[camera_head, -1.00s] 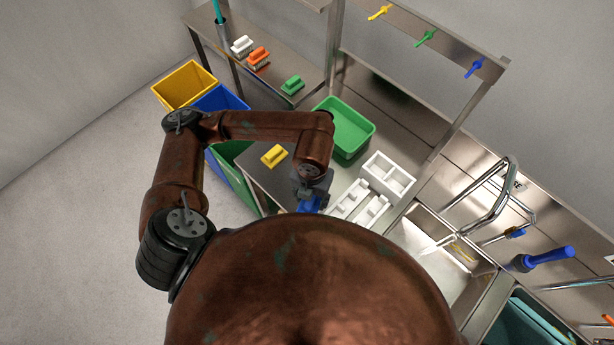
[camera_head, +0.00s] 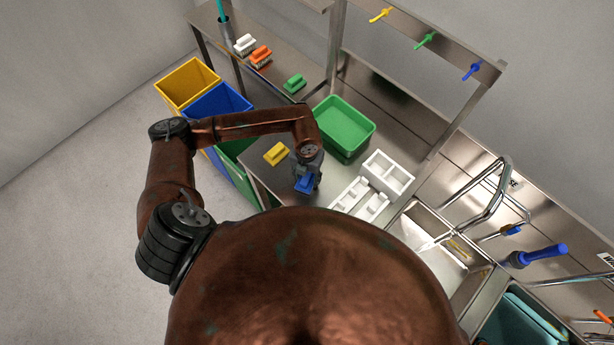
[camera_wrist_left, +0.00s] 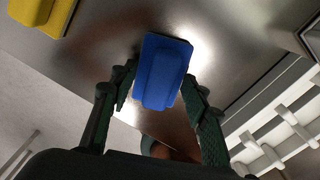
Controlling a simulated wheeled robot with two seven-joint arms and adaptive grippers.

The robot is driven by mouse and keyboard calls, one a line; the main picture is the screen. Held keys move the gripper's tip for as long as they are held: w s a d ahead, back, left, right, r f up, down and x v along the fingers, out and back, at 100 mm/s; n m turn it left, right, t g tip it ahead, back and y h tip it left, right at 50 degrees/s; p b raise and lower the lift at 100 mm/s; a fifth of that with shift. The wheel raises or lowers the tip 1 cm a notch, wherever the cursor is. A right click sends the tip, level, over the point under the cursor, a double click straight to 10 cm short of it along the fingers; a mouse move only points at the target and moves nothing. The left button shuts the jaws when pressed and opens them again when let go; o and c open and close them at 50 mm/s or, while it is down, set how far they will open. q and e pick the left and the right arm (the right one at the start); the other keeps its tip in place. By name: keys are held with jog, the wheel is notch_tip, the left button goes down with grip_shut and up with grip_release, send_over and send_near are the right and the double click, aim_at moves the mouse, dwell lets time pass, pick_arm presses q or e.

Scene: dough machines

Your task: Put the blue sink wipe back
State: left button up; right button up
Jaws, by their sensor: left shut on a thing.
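The blue sink wipe (camera_head: 305,183) is a small blue block with a raised handle. My left gripper (camera_head: 307,170) is shut on it, above the steel table near the front edge. In the left wrist view the blue wipe (camera_wrist_left: 162,72) sits between the two fingers of the left gripper (camera_wrist_left: 162,95). A yellow wipe (camera_head: 276,153) of the same shape lies on the table just left of the gripper; it also shows at the top left of the left wrist view (camera_wrist_left: 42,14). My right gripper is not in view.
A green tub (camera_head: 343,128) stands behind the gripper. A white rack (camera_head: 388,175) is to its right, beside the sink (camera_head: 440,240). White, orange and green (camera_head: 294,84) wipes stand on the back shelf. Yellow and blue bins (camera_head: 217,110) stand left of the table.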

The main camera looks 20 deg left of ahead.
aim_at(307, 177)
pick_arm(q)
jog(key=shift+f, duration=0.3)
jog(key=o, duration=1)
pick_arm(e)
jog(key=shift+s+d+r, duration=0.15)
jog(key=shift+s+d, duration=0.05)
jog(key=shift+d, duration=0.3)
pick_arm(q)
notch_tip(307, 177, up, 12)
jog(key=shift+r+b, duration=0.1)
jog(key=shift+b, duration=0.9)
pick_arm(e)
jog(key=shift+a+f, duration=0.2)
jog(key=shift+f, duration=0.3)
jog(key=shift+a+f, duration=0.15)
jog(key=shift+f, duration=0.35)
